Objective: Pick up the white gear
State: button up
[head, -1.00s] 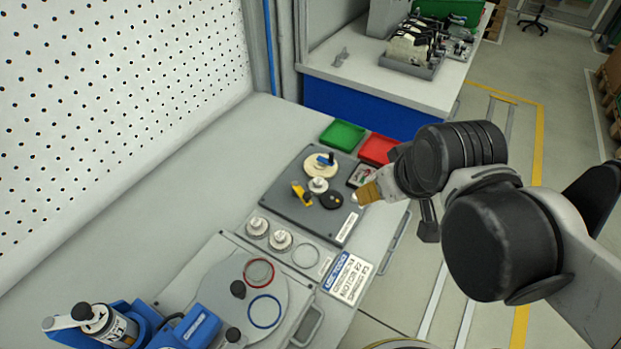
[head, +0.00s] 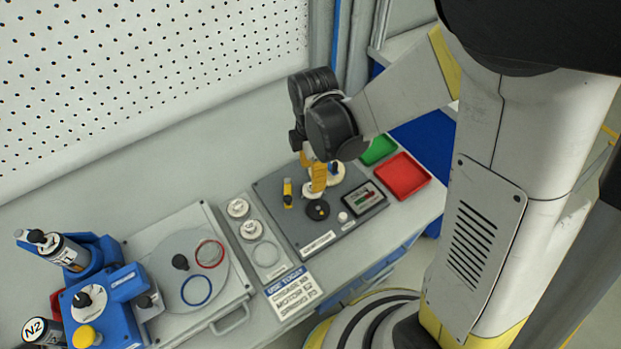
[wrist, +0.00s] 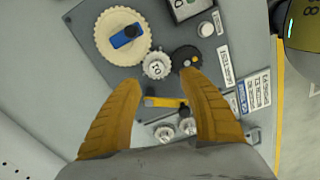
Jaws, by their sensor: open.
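The small white gear (wrist: 156,65) lies on the dark grey board, with a raised hub on top. It sits between a larger cream gear (wrist: 122,45) bearing a blue piece and a black gear (wrist: 187,58). My gripper (wrist: 159,80) is open and empty, its two yellow fingers spread below the white gear in the wrist view. The gear lies just beyond the gap between the fingertips. In the head view, my gripper (head: 317,180) hangs over the board and partly hides the white gear (head: 308,191). Finger height above the board is hard to judge.
A yellow tool (wrist: 165,101) lies close by on the board (head: 290,222). Two pale gears (head: 238,208) sit on a plate with an empty ring. Green (head: 379,149) and red (head: 402,175) trays stand beyond the board. A blue fixture (head: 110,300) stands at lower left.

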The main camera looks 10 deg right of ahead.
aim_at(307, 192)
jog(key=f, duration=0.2)
jog(key=f+b, duration=0.1)
jog(key=f, duration=0.1)
jog(key=f+b, duration=0.1)
jog(key=f, duration=0.2)
jog(key=shift+w, duration=0.25)
jog(key=shift+r, duration=0.1)
grip_shut()
